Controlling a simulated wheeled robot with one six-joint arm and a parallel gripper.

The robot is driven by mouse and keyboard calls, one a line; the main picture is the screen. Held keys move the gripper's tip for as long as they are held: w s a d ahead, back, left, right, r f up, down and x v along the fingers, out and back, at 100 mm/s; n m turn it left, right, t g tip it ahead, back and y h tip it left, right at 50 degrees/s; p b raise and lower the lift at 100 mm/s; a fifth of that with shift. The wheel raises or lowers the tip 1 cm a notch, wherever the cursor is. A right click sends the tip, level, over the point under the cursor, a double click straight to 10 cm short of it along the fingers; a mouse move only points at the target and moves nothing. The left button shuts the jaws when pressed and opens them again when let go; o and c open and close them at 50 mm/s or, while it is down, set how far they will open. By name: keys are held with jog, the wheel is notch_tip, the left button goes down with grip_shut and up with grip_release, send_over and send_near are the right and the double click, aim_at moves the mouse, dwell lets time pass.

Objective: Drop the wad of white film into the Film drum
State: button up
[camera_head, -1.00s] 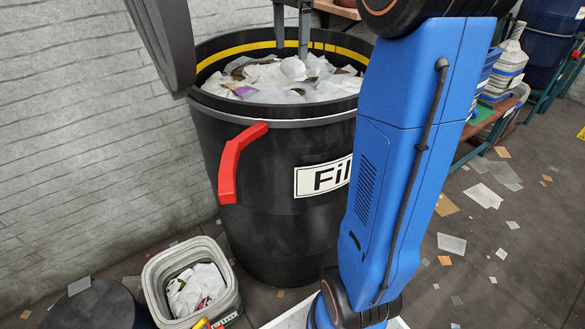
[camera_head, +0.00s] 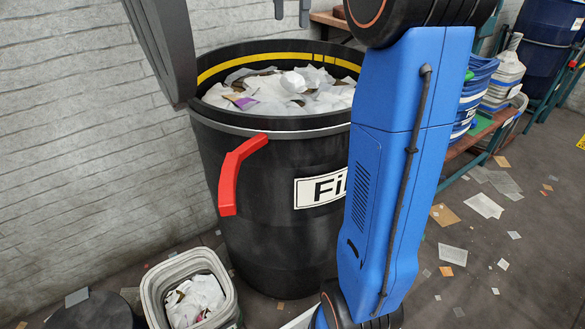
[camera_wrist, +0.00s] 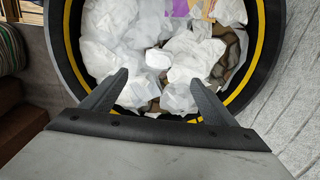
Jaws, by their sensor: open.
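The black Film drum (camera_head: 270,225) stands upright against the wall, with a yellow band inside its rim, a red handle and a partly hidden "Fi" label. It holds a heap of white film with a few brown and purple scraps. A compact white wad (camera_head: 293,82) rests on top of the heap; it also shows in the wrist view (camera_wrist: 158,59). I cannot tell for certain that it is the task's wad. My gripper (camera_head: 292,14) is open and empty above the drum, apart from the heap. Its spread fingers show in the wrist view (camera_wrist: 158,82).
A pale grey bin (camera_head: 153,292) with white film stands at the drum's lower left, beside a dark round lid or stool (camera_head: 90,312). Blue and white tubs (camera_head: 478,85) sit on a bench at right. Flat scraps litter the floor. My blue arm hides the drum's right side.

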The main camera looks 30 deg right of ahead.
notch_tip(320, 180, up, 6)
dwell(0.4)
dwell(0.3)
